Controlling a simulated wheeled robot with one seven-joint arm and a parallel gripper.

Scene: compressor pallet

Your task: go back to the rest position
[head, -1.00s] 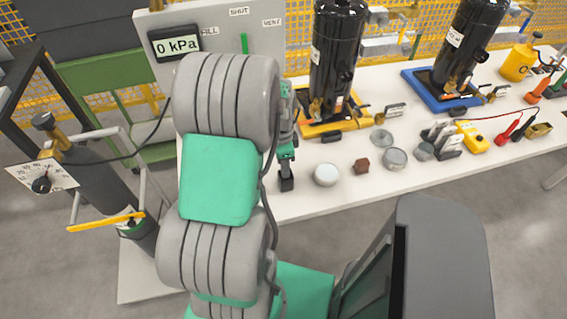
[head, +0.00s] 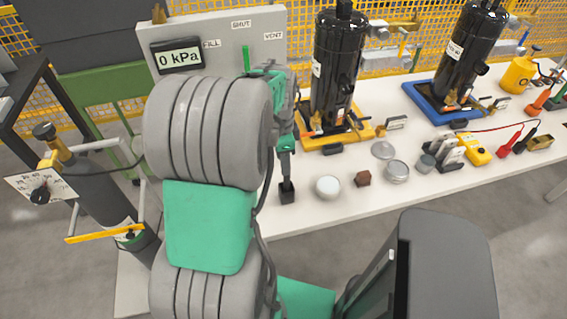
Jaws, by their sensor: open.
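My gripper (head: 287,192) shows as a small dark end at the bottom of the slim green and grey wrist, just right of my large grey arm links. It is over the front part of the white bench (head: 330,195), left of a round white-topped tin (head: 328,187). The jaws are open; I see nothing held. The fingertips are small here, and much of the arm behind them is hidden by my own links.
Black compressors stand on a yellow pallet (head: 330,143) and a blue pallet (head: 462,112). A gauge panel (head: 215,25) stands behind; a gas cylinder (head: 95,190) is at left.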

